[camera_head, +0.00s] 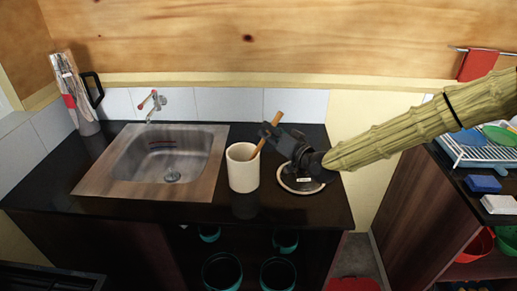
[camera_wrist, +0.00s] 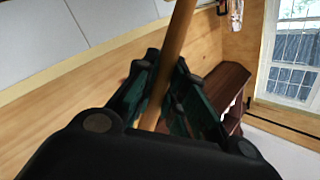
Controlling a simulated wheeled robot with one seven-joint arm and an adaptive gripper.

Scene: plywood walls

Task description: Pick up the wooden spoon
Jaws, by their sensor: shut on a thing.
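The wooden spoon (camera_head: 272,128) leans in a white cup (camera_head: 243,169) on the dark counter, its handle rising up and to the right out of the cup. My gripper (camera_head: 267,133) comes in from the right and is shut on the handle above the cup's rim. In the wrist view the spoon (camera_wrist: 177,40) runs between the fingers of my gripper (camera_wrist: 165,85). The spoon's lower end is hidden, in or behind the cup.
A round dark plate or pad (camera_head: 300,185) lies right of the cup. A sink (camera_head: 172,158) with a tap is to the left. A dish rack (camera_head: 485,148) is on the right shelf unit.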

